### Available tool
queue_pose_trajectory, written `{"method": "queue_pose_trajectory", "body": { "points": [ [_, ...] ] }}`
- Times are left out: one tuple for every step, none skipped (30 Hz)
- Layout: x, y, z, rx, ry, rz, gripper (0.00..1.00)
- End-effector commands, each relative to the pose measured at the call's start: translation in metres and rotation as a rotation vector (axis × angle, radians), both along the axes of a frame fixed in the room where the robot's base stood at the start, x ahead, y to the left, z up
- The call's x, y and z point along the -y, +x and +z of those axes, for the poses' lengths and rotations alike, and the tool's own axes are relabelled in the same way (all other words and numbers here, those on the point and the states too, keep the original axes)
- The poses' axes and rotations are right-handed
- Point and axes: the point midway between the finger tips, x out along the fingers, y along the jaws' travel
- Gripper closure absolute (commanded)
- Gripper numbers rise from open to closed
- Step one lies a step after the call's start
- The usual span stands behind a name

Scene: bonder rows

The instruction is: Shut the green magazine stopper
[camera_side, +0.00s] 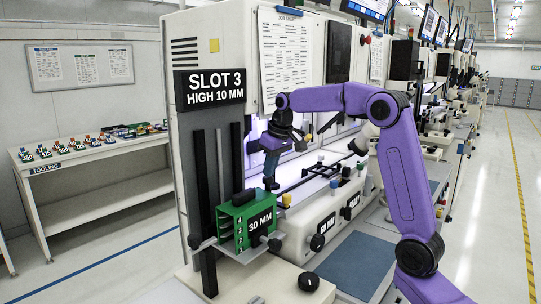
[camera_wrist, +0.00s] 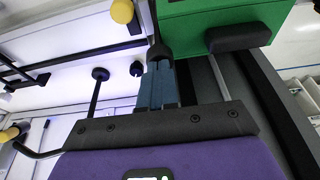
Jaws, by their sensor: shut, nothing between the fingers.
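The green magazine (camera_side: 240,228), labelled 30 MM, sits on a small shelf at the front of the machine. A black rounded piece (camera_side: 244,197) lies on its top; I cannot tell if it is the stopper or how it stands. A dark knob (camera_side: 274,242) sticks out at the magazine's lower right. In the wrist view, the green magazine (camera_wrist: 207,13) is at the top, with a black bar (camera_wrist: 237,38) at its near side. My gripper (camera_side: 270,182) is shut and empty, above and to the right of the magazine in the side view. Its closed fingers (camera_wrist: 160,58) show in the wrist view.
Dark vertical rails (camera_side: 202,190) stand behind the magazine. Black rails (camera_side: 315,175) run over the lit work area beside my gripper. Several yellow, blue and dark knobs sit on the machine front. A tooling table (camera_side: 75,157) stands at the left.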

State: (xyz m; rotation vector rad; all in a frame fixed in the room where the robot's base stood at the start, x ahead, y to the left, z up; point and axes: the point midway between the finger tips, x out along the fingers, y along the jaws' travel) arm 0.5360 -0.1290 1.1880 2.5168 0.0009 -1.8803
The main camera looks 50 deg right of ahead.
Motion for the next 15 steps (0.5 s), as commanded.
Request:
{"method": "queue_pose_trajectory", "body": {
  "points": [
    [0.0,0.0,0.001,0.0,0.0,0.0,1.0],
    [0.0,0.0,0.002,0.001,0.0,0.0,1.0],
    [0.0,0.0,0.004,0.002,0.0,0.0,1.0],
    [0.0,0.001,0.006,0.003,-0.001,-0.001,1.0],
    [0.0,0.001,0.009,0.004,-0.001,0.0,1.0],
    [0.0,0.001,0.013,0.003,0.0,0.0,1.0],
    [0.0,0.001,0.018,0.005,0.0,0.001,1.0],
    [0.0,0.001,0.023,0.004,0.0,0.0,1.0],
    [0.0,0.001,0.029,0.006,-0.001,-0.001,1.0],
    [0.0,0.001,0.034,0.005,0.0,0.0,1.0],
    [0.0,0.001,0.04,0.005,0.0,0.0,1.0],
    [0.0,0.0,0.048,0.006,-0.001,-0.001,1.0],
    [0.0,-0.003,0.055,0.006,-0.001,-0.001,1.0],
    [0.0,-0.005,0.061,0.007,-0.001,-0.001,1.0],
    [0.0,-0.008,0.069,0.006,0.0,-0.001,1.0]
  ]
}}
